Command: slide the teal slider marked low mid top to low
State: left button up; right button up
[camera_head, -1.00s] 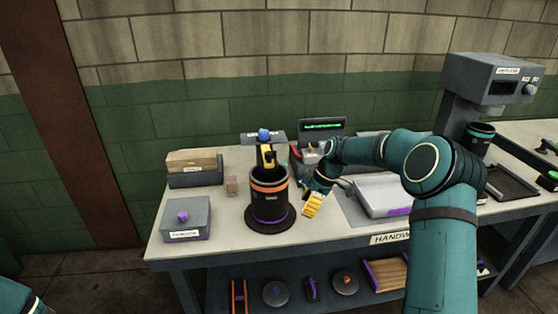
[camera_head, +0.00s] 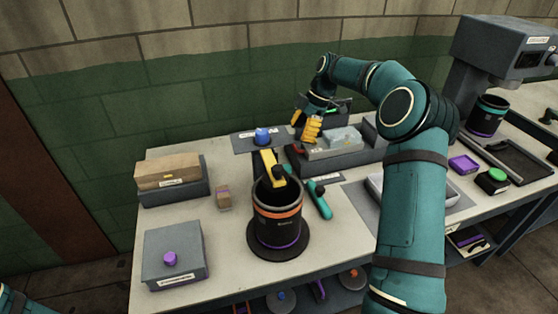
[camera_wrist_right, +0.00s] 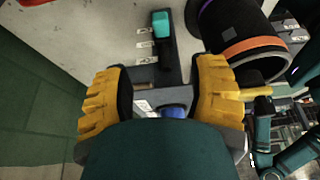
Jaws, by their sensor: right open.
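The teal slider (camera_wrist_right: 162,25) shows in the right wrist view, at the upper end of a dark rail (camera_wrist_right: 168,65). Several small white tags stick out beside the rail; their words are too small to read. In the head view a teal bar (camera_head: 322,203) lies right of the black canister; I cannot tell if it is the slider. My right gripper (camera_head: 307,127) is open with yellow fingers, above the back of the bench. In the wrist view its fingers (camera_wrist_right: 158,72) are apart and empty, below the slider in the picture and not touching it. My left gripper is out of view.
The black canister (camera_head: 277,228) with an orange band stands close to the rail, a yellow-and-black piece in its mouth. A blue knob (camera_head: 262,136) sits on a plate behind it. Grey boxes (camera_head: 178,245) stand at left. A white tray (camera_head: 385,200) lies at right.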

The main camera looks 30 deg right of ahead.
aim_at(285, 166)
jog(key=b+x, duration=0.2)
jog(key=x, duration=1.1)
jog(key=shift+s+a+f, duration=0.1)
jog(key=shift+a+f, duration=0.05)
grip_shut()
